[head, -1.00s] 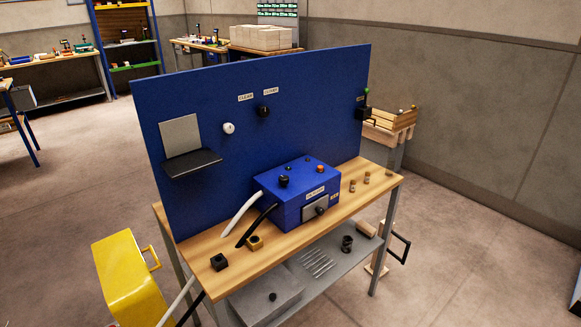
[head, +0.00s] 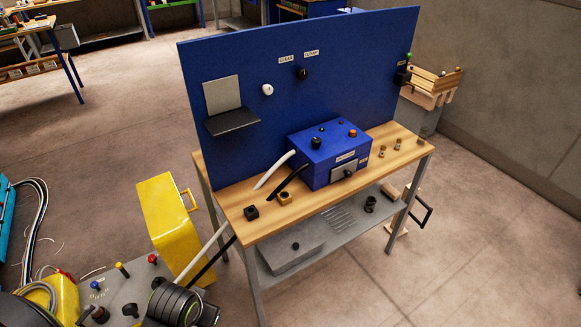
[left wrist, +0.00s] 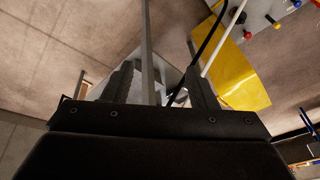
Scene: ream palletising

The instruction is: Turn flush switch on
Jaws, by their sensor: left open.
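A blue control box (head: 328,158) stands on the wooden bench top (head: 400,166). Its top has a black knob (head: 316,142), an orange button (head: 352,133) and small dark fittings. A black knob (head: 348,174) sits on a silver plate on its front. On the blue upright board (head: 235,65) are a white knob (head: 267,90) and a black knob (head: 303,73) under labels. My right gripper is not in view.
A yellow case (head: 170,225) stands on the floor left of the bench. The lower shelf (head: 325,235) holds a grey box. Floor right of the bench is mostly clear.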

